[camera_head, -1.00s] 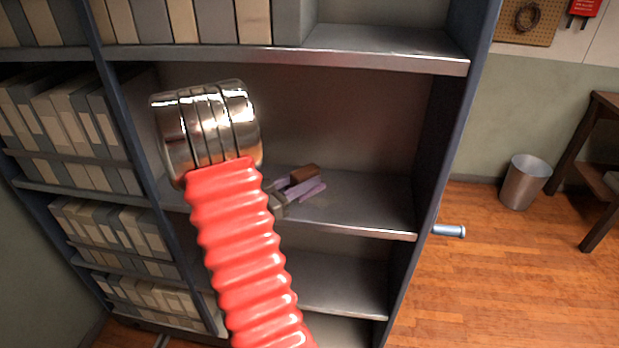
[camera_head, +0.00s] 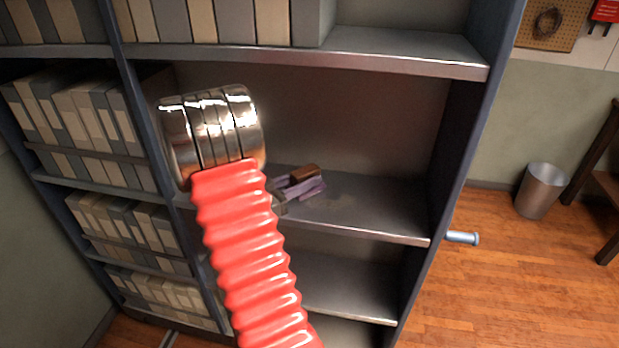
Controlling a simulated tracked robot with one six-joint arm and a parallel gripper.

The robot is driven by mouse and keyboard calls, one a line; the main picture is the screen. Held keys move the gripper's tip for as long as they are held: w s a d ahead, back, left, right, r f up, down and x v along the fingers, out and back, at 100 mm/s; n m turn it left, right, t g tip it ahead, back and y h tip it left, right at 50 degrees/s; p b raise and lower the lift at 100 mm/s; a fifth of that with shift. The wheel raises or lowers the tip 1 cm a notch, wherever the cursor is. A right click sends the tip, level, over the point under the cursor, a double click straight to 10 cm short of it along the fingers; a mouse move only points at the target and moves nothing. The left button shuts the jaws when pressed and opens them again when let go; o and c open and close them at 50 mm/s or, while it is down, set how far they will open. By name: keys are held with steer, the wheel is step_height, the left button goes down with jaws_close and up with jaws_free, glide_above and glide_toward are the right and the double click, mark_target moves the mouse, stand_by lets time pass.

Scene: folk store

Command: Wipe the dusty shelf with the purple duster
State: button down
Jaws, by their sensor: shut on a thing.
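The duster (camera_head: 304,185), purple with a brown wooden back, is at the middle shelf (camera_head: 375,208) of the shelving unit. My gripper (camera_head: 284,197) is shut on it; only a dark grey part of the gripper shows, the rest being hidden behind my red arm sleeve. The duster seems to lie on the shelf surface, though I cannot tell whether it presses on it. A faint dull patch of dust (camera_head: 338,203) shows on the shelf just right of the duster. The shelf's left end is hidden behind my arm.
The shelf above (camera_head: 410,58) holds several binders (camera_head: 232,22) and overhangs the work space. A dark upright (camera_head: 470,130) bounds the shelf on the right. A metal bin (camera_head: 540,190) stands on the wooden floor.

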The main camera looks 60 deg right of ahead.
mark_target(318, 186)
steer(key=shift+f, duration=0.15)
stand_by(0.4)
steer(key=shift+s+d, duration=0.2)
steer(key=shift+s, duration=0.7)
steer(key=shift+s+d, duration=0.15)
steer(key=shift+s, duration=0.7)
steer(key=shift+s+d+r, duration=0.1)
steer(key=shift+s+d, duration=0.1)
steer(key=shift+s, duration=0.65)
steer(key=shift+s+d+r, duration=0.1)
steer(key=shift+s+d, duration=0.1)
steer(key=shift+s, duration=0.6)
steer(key=shift+s, duration=0.1)
steer(key=shift+s+d+f, duration=0.1)
steer(key=shift+s+d, duration=0.1)
steer(key=shift+s, duration=0.65)
steer(key=shift+s+d+f, duration=0.1)
steer(key=shift+s+d, duration=0.1)
steer(key=shift+s, duration=0.6)
steer(key=shift+s, duration=0.15)
